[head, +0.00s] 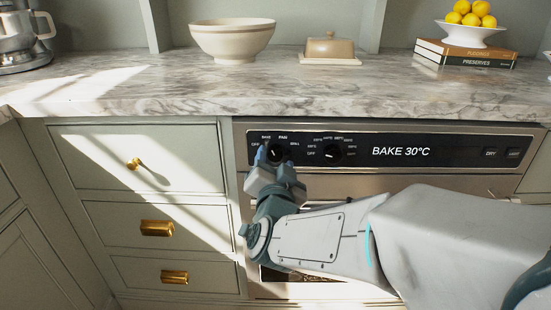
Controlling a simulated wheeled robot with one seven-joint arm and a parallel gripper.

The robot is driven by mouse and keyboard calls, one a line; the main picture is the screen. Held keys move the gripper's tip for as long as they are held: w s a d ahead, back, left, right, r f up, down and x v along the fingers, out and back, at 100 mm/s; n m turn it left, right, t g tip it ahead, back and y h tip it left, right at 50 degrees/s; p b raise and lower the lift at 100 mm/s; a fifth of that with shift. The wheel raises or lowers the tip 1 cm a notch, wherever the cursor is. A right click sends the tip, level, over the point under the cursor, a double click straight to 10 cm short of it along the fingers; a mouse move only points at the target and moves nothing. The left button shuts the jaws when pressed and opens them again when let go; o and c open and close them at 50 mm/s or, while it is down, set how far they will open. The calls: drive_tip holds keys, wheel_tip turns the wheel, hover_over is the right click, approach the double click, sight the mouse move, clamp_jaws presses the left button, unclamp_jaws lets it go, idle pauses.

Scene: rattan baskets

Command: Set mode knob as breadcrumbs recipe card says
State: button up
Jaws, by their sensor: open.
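The mode knob (278,152) is the dark left knob on the oven's control panel. The labels around it include BAKE, FAN and GRILL. My gripper (274,160) is at this knob from below, with its fingers open about the knob's lower part. I cannot tell whether they touch it. The fingers hide part of the knob, and its pointer is too small to read surely. The display (401,152) reads "BAKE 30°C". No recipe card is in view.
A second knob (333,154), ringed by temperature labels, sits just right. DRY (490,153) and another button are at the panel's right end. The marble counter (150,88) above holds a bowl (232,40), a butter dish (330,47) and books (465,55) under a lemon stand. Drawers with brass handles are at left.

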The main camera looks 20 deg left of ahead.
drive_tip(key=b+v, duration=0.1)
drive_tip(key=v, duration=1.1)
drive_tip(key=shift+s, duration=0.2)
drive_tip(key=shift+r, duration=0.15)
